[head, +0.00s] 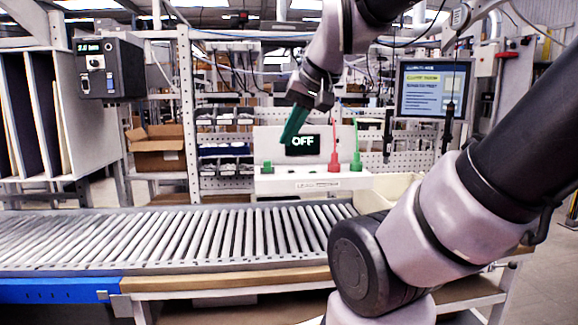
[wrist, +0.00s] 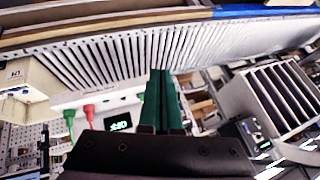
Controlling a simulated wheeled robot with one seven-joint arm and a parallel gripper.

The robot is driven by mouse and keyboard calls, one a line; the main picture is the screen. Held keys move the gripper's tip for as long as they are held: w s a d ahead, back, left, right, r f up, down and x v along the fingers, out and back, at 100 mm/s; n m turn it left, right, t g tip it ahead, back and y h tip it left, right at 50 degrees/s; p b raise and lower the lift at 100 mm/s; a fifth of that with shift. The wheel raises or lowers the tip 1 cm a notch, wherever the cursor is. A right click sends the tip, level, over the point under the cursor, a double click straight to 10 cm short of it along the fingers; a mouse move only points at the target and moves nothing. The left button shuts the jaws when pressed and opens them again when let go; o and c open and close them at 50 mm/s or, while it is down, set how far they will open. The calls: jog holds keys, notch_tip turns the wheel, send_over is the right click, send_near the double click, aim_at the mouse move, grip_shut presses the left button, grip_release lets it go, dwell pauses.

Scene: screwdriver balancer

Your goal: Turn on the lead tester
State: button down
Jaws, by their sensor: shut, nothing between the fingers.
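The lead tester (head: 312,183) is a white box behind the roller conveyor, with a dark screen (head: 303,144) reading "OFF". A red lead (head: 335,158) and a green lead (head: 357,158) stand upright at its right end. A small green knob or button (head: 267,167) sits at its left end. My gripper (head: 287,141) has green fingers, pressed together and empty, in front of the tester and just left of the screen's lettering. In the wrist view the shut fingers (wrist: 161,72) point at the rollers, and the screen (wrist: 118,123) appears upside down. I cannot tell whether the fingers touch the tester.
The roller conveyor (head: 200,240) runs across the front. A cream bin (head: 390,190) stands right of the tester. A monitor (head: 434,90) hangs behind at right. A cardboard box (head: 158,152) and a divided shelf (head: 50,115) are at left. My arm covers the right foreground.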

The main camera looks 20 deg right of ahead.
jog(key=w+d+r+h, duration=0.1)
jog(key=w+d, duration=0.4)
jog(key=w, duration=0.7)
jog(key=w+d+r+h, duration=0.1)
jog(key=w+d, duration=0.3)
jog(key=w, duration=0.8)
jog(key=w+d+f, duration=0.3)
jog(key=w, duration=0.3)
jog(key=w+d+f+h, duration=0.1)
jog(key=w+d+f, duration=0.2)
jog(key=w, duration=0.3)
jog(key=w+d+f+n+h, duration=0.1)
jog(key=w+d+f, duration=0.3)
jog(key=w+d, duration=0.1)
jog(key=shift+w+d, duration=0.2)
jog(key=shift+w, duration=0.3)
jog(key=shift+f, duration=0.1)
jog(key=x, duration=0.9)
notch_tip(320, 180, down, 3)
jog(key=shift+f, duration=0.7)
